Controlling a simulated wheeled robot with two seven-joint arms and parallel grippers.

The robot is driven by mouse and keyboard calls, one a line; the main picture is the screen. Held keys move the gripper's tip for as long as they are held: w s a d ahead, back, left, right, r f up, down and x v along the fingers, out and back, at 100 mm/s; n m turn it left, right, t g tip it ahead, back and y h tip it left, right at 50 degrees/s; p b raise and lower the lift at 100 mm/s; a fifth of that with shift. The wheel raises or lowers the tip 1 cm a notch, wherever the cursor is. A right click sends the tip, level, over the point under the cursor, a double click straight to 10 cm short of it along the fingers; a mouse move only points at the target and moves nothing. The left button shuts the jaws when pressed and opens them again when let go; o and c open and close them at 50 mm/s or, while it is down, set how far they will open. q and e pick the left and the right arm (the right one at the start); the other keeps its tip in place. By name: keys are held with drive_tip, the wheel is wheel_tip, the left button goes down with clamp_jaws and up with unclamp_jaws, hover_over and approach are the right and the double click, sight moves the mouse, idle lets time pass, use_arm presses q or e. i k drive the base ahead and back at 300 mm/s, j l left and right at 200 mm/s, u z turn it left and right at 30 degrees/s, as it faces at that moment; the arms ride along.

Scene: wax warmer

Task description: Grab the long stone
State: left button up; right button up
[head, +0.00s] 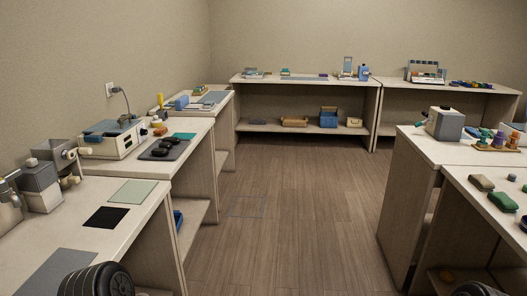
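Several stone-like pieces lie on the right-hand bench (455,152). One is a grey-brown elongated piece (481,182), and a larger green piece (503,202) is in front of it. A small grey piece (511,178) is behind them, and another dark green piece (524,222) is cut by the right edge. I cannot tell for sure which one is the long stone. Neither of my grippers is in view. Only dark ribbed parts of my own body show at the bottom edge, left and right of centre.
Left benches carry a white machine (113,139), a dark tray (176,150) with black pieces, and a black mat (106,217). A grey-and-white box machine (444,123) stands on the right bench. Shelved benches (305,82) line the back wall. The wooden floor (290,200) between is clear.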

sight(173, 141)
drive_tip(key=i+u, duration=0.1)
drive_tip(key=i, duration=0.8)
drive_tip(key=i+l, duration=0.15)
drive_tip(key=i, duration=0.7)
drive_tip(key=i+l+u, duration=0.15)
drive_tip(key=i, duration=0.75)
drive_tip(key=i+j+u, duration=0.1)
drive_tip(key=i+u, duration=0.2)
drive_tip(key=i, duration=0.65)
